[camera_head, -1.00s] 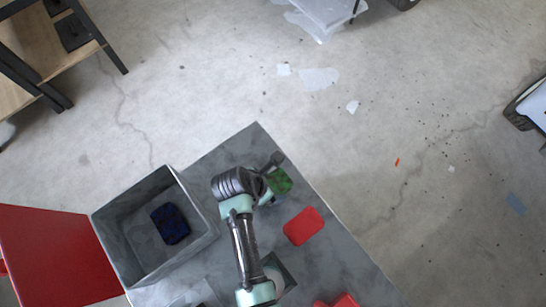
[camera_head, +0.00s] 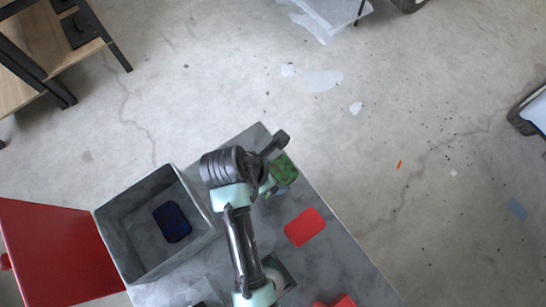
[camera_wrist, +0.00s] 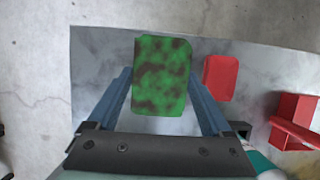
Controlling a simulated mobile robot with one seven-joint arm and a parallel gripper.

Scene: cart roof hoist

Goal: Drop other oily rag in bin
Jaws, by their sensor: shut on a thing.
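A green rag with dark blotches (camera_wrist: 162,75) is between the two blue fingers of my gripper (camera_wrist: 161,100) in the wrist view. The gripper is shut on it. In the head view the green rag (camera_head: 284,169) shows near the far right edge of the grey table, partly hidden by my wrist. The bin is an open grey box (camera_head: 207,240) left of my arm. A dark blue rag (camera_head: 172,222) lies on its floor. My gripper is to the right of the bin, outside it.
A flat red piece (camera_head: 305,227) lies on the table (camera_head: 340,262), right of my arm. A red object (camera_head: 340,301) is at the bottom edge.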

